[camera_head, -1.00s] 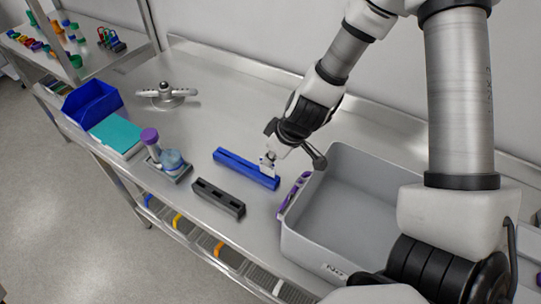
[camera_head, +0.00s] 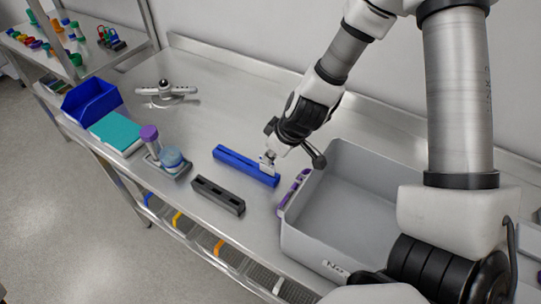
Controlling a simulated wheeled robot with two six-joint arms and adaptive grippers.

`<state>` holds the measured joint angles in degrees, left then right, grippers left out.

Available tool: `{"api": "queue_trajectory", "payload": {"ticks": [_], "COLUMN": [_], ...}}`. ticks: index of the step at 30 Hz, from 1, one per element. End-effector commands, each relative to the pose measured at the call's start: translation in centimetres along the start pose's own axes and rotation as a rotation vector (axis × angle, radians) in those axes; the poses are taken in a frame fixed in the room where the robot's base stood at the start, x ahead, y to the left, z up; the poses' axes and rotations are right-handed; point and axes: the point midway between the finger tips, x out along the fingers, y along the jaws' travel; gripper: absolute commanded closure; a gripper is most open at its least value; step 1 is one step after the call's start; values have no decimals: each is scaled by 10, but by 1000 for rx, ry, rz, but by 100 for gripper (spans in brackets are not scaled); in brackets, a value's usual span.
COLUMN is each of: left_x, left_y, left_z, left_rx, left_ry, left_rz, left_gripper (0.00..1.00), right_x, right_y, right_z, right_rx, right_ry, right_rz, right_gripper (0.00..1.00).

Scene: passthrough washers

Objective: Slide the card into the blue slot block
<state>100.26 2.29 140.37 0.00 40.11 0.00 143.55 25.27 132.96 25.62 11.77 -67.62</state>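The blue slot block (camera_head: 240,164) is a long bar lying on the steel counter, left of the grey bin. My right gripper (camera_head: 268,160) is over the block's right end, pointing down. A small whitish piece that looks like the card (camera_head: 267,167) shows at the fingertips, at the block's right end. I cannot tell whether its lower edge is inside the slot or only above it. The fingers are small and partly hidden, but they appear closed on the card. My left gripper is not in view.
A black slotted block (camera_head: 218,195) lies in front of the blue one. A grey bin (camera_head: 345,205), with a purple item (camera_head: 293,190) at its left side, stands right.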

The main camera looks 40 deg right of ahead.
Motion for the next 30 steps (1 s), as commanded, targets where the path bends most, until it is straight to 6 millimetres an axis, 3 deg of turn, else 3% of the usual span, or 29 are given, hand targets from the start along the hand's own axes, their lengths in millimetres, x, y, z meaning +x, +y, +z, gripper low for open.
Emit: {"api": "queue_trajectory", "payload": {"ticks": [10, 11, 13, 14, 20, 22, 23, 30], "left_x": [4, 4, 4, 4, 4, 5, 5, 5], "left_y": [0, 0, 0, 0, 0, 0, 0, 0], "left_z": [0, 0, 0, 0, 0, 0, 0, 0], "left_rx": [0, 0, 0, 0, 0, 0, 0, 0], "left_ry": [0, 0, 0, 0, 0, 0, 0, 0], "left_rz": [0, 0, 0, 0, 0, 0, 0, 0], "left_gripper": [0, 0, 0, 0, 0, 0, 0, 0], "right_x": [6, 6, 6, 6, 7, 7, 7, 7], "right_y": [-4, -4, -5, -5, -5, -5, -5, -5], "right_z": [9, 9, 9, 10, 10, 10, 10, 10], "right_rx": [13, 14, 14, 15, 16, 16, 17, 17], "right_ry": [-17, -17, -18, -18, -18, -18, -18, -18], "right_rz": [-13, -14, -14, -15, -15, -15, -15, -16], "right_gripper": [100, 93, 68, 65, 65, 45, 40, 40]}}
